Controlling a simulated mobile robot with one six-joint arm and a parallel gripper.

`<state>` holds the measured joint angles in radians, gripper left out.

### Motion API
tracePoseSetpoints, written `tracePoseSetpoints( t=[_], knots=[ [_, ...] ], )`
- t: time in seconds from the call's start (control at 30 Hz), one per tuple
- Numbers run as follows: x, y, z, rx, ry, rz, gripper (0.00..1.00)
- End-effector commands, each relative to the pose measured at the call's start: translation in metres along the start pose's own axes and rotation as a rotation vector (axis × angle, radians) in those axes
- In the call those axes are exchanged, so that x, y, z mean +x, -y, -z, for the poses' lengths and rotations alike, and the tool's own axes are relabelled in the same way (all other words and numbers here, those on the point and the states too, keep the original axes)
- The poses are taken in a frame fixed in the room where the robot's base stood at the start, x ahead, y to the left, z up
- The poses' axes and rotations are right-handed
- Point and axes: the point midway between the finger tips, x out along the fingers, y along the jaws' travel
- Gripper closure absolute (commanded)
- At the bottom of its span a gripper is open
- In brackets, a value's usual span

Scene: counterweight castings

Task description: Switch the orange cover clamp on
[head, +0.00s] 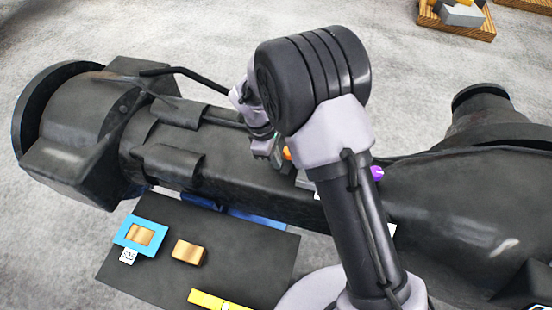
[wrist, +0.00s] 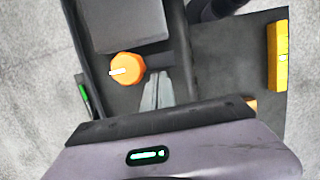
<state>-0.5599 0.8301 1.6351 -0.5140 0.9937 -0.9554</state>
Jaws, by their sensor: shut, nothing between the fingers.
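The orange cover clamp (wrist: 128,68) is a round faceted knob with a white pointer mark toward the left in the wrist view. It sits on a dark surface beside a grey block. A small orange part of it shows in the head view (head: 287,153), mostly hidden by my arm. My gripper (wrist: 158,78) is shut and empty, its fingertips just right of the knob in the wrist view. I cannot tell whether they touch it. In the head view my gripper (head: 273,152) is partly hidden beside the knob.
A purple knob (head: 377,172) shows right of my arm. Large black castings (head: 230,155) fill the middle. A dark board (head: 150,265) holds a blue frame (head: 122,238), a brass-coloured block (head: 188,252) and a yellow bar (head: 215,300). A wooden crate (head: 455,30) stands at the back right.

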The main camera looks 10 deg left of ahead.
Motion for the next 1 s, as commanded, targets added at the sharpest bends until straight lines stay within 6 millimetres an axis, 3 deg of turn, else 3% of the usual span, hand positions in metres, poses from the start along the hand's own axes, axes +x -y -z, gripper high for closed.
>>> tracePoseSetpoints(
  t=[1.0],
  knots=[
    [0.0009, 0.0058, -0.0064, -0.182, 0.000, -0.045, 1.00]
  ],
)
